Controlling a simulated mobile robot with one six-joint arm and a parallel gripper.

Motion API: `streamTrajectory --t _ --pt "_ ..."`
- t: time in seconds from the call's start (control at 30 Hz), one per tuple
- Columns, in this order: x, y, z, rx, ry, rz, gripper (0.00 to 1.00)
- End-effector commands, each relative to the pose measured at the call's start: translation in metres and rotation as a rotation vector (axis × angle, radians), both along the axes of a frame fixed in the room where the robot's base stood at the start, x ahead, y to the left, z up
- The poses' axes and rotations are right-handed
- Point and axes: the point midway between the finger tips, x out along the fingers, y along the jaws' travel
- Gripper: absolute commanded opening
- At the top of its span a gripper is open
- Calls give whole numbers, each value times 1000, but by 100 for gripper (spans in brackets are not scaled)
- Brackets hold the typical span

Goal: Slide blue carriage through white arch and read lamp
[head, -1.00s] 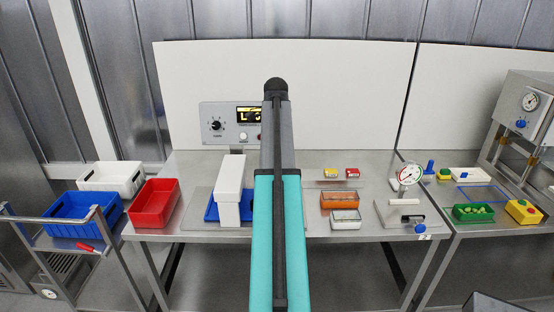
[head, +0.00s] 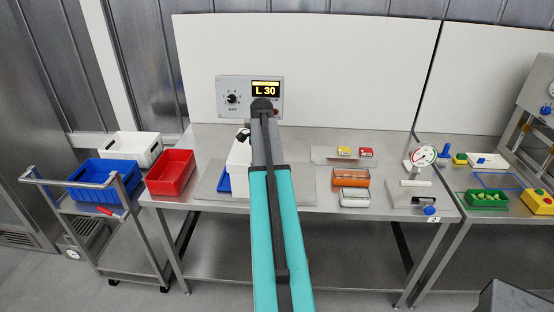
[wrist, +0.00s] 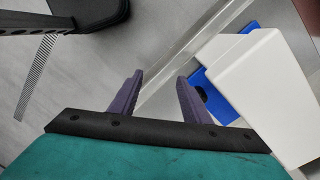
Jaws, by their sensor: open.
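The white arch (head: 238,172) stands on a grey plate on the middle table, partly hidden behind my arm. The blue carriage (head: 224,183) shows low at its left side. In the wrist view the white arch (wrist: 265,85) fills the right, with blue carriage parts (wrist: 203,80) showing beside and behind it. My gripper (wrist: 160,76) is open and empty, its purple fingers apart, left of the blue carriage and apart from it in the picture. A panel (head: 231,84) at the back has a dial and a display (head: 266,90) reading "L 30".
A red bin (head: 170,172) stands left of the arch. A cart (head: 100,205) with a blue bin (head: 105,178) is further left. An orange box (head: 350,178), a clear box (head: 354,197) and a gauge stand (head: 408,193) are to the right. A second table is at far right.

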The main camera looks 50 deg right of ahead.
Motion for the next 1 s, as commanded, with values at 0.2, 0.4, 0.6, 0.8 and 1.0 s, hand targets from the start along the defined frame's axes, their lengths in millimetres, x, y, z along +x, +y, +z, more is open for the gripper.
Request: streamTrajectory --t 0.2,0.4,0.6,0.8,1.0 --pt "26 61 -71 42 23 209 43" --pt "40 119 -131 78 42 402 43" --pt "43 181 -189 120 61 602 43" --pt "35 243 -243 163 82 801 43" --pt "16 303 -292 208 102 998 43"
